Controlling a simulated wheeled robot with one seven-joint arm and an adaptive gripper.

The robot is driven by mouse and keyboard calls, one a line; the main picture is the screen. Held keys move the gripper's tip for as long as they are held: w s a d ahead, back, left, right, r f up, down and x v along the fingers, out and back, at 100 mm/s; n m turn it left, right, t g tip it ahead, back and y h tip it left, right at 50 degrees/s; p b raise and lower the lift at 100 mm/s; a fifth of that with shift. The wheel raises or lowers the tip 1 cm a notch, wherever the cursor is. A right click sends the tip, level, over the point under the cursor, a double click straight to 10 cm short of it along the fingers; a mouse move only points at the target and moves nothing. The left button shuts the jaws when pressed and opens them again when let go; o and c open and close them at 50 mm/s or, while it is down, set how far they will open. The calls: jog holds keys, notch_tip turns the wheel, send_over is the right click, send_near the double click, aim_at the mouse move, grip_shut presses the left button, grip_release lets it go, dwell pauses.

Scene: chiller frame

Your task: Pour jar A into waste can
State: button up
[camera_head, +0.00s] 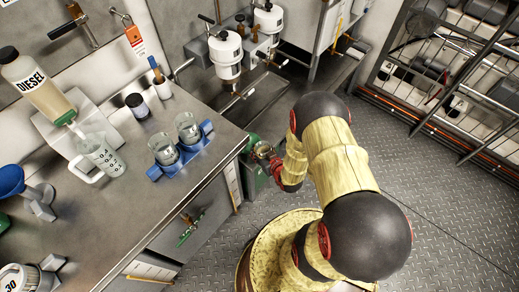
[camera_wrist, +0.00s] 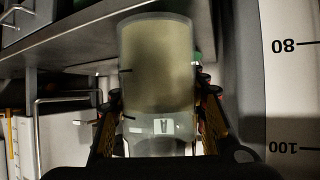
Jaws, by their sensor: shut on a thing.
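Jar A (camera_wrist: 157,70) fills the middle of the wrist view, a clear jar with cloudy yellowish contents and a small label near the end closest to me. My gripper (camera_wrist: 160,122) is shut on it, with a finger on each side. In the head view my gripper (camera_head: 270,158) is beyond the counter's right edge, and the jar there is small and partly hidden by my arm. A green container (camera_head: 252,178), possibly the waste can, is low beside the counter, just left of and below the gripper. Its opening is not clear.
The steel counter (camera_head: 130,205) holds a blue rack (camera_head: 180,152) with two glass jars, a measuring jug (camera_head: 100,155), a diesel bottle (camera_head: 35,82) and a blue funnel (camera_head: 10,182). White canisters (camera_head: 226,55) hang behind. Open plate floor (camera_head: 430,200) is at the right.

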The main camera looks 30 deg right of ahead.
jog(key=w+g, duration=0.2)
jog(key=g, duration=0.1)
jog(key=shift+w+a+r, duration=0.1)
jog(key=shift+w+r, duration=0.1)
jog(key=shift+r, duration=0.1)
jog(key=shift+w+r+g+p, duration=0.2)
jog(key=shift+g+p, duration=0.4)
jog(key=shift+p, duration=0.2)
jog(key=shift+s+r+g+p, duration=0.1)
jog(key=shift+g+p, duration=0.3)
jog(key=shift+p, duration=0.05)
jog(key=shift+s+a+f+g+b, duration=0.3)
jog(key=shift+g+b, duration=0.1)
jog(key=shift+b, duration=0.35)
jog(key=shift+r, duration=0.15)
jog(key=shift+s+d+r+n+g+p, duration=0.15)
jog(key=shift+r+g+p, duration=0.2)
jog(key=shift+r+p, duration=2.2)
jog(key=shift+s+d+r+n+g+p, duration=0.1)
jog(key=shift+r+g+p, duration=0.2)
jog(key=shift+r+p, duration=2.25)
jog(key=shift+s+d+r+n+g+p, duration=0.15)
jog(key=shift+r+g+p, duration=0.2)
jog(key=shift+r+p, duration=2.2)
jog(key=shift+c, duration=0.2)
jog(key=shift+f+p, duration=0.6)
jog(key=shift+f, duration=0.1)
